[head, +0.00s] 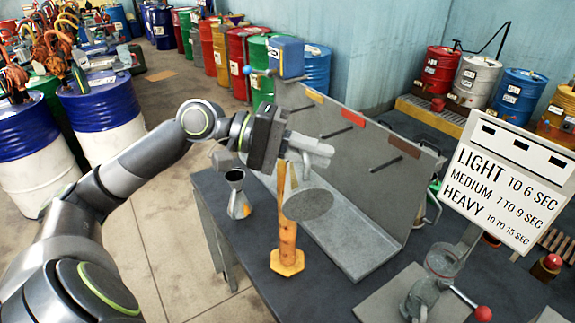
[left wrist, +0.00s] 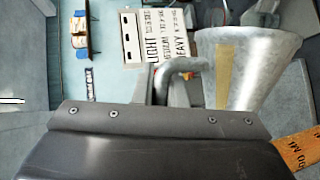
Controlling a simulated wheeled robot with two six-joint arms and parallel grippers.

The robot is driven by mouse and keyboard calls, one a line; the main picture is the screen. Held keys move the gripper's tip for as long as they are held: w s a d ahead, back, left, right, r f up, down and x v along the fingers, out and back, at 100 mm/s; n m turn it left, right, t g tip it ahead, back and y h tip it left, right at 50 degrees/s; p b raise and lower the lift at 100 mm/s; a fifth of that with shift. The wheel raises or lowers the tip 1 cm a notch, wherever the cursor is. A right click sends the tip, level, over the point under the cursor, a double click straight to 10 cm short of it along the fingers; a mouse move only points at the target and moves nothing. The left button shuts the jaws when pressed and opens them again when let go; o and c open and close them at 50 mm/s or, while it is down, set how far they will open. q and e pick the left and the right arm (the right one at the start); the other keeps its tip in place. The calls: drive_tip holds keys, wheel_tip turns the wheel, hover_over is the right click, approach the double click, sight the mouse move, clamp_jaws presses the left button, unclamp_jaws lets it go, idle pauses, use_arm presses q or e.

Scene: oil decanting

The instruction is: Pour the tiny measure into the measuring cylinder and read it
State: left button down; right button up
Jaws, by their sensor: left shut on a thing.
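My left gripper (head: 312,150) is shut on the handle of a grey metal measure. The measure's flat round base (head: 307,204) faces the head camera, so it is tilted over. The measure's mouth is hidden, and I cannot tell whether liquid is flowing. My right gripper is not in view.
Another cone-shaped metal measure (head: 238,200) stands left of the cylinder on the dark bench (head: 335,300). A grey tray (head: 345,235) and upright panel (head: 365,165) lie behind. A sign (head: 508,180) and a metal cup on a stand (head: 443,262) are at right.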

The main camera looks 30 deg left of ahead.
use_arm(q)
drive_tip(key=shift+w+a+r+n+h+p, duration=0.25)
drive_tip(key=shift+r+p, duration=0.2)
drive_tip(key=shift+p, duration=0.25)
drive_tip(key=shift+w+a+r+n+h+p, duration=0.15)
drive_tip(key=shift+w+a+r+n+p, duration=0.2)
drive_tip(key=shift+p, duration=0.3)
idle(1.6)
drive_tip(key=shift+s+d, duration=0.1)
drive_tip(key=shift+s, duration=0.05)
